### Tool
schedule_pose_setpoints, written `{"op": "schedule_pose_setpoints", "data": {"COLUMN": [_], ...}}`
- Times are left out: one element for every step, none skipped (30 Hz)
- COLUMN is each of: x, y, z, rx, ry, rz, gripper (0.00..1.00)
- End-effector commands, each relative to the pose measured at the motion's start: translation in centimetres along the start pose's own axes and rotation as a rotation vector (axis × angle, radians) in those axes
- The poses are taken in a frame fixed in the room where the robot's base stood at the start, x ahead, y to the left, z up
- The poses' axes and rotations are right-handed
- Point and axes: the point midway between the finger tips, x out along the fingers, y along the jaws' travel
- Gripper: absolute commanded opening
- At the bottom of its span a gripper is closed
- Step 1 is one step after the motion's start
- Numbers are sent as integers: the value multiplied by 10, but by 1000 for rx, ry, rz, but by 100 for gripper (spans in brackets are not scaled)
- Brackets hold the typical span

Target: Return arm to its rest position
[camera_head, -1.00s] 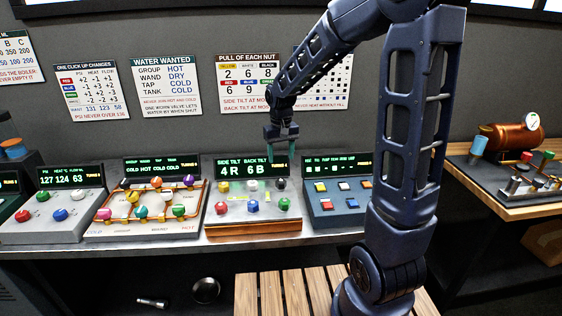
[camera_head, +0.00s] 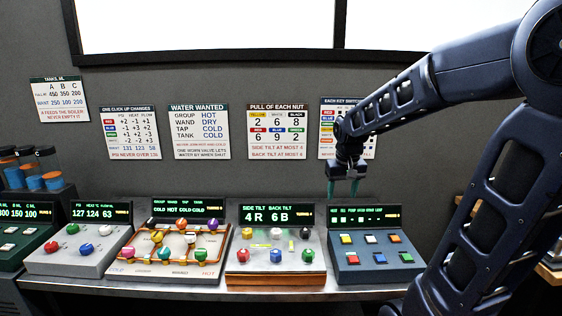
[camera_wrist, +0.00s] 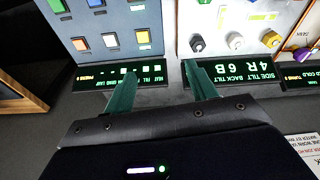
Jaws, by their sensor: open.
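My gripper (camera_head: 343,184) is open and empty. In the head view it hangs above the display of the blue key-switch panel (camera_head: 375,258), in front of the wall signs. My arm reaches in from the right side of the head view. In the wrist view the two green fingers of my gripper (camera_wrist: 160,92) are spread apart with nothing between them. Beyond them are the blue panel's buttons (camera_wrist: 110,41) and the side tilt panel (camera_wrist: 235,78), which reads 4R 6B.
The bench carries several more panels: the pipe panel (camera_head: 172,257), the grey panel reading 127 124 63 (camera_head: 80,258) and a dark tank panel (camera_head: 20,235). Paper signs, such as the nut sign (camera_head: 277,132), hang on the wall. Space above the bench left of my arm is clear.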

Motion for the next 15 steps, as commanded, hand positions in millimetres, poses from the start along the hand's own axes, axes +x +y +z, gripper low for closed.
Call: {"op": "schedule_pose_setpoints", "data": {"x": [-8, -12, -17, -21, -24, -29, -32, -35, -38, -41, -44, -47, -49, -50, -53], "y": [8, 12, 17, 21, 25, 30, 33, 37, 41, 44, 47, 51, 54, 56, 59], "z": [9, 15, 22, 27, 33, 41, 46, 52, 60, 66, 72, 80, 86, 91, 98], "rx": [13, 19, 26, 33, 40, 48, 54, 60, 67, 74, 80, 88, 94, 99, 105], "ry": [21, 30, 43, 53, 63, 76, 86, 96, 109, 119, 128, 141, 151, 159, 171], "rz": [2, 4, 5, 7, 8, 9, 10, 11, 12, 13, 14, 15, 15, 16, 17], "gripper": [57, 57, 57, 57, 57, 57, 57, 57, 57, 57, 57, 57, 57, 57, 57]}}
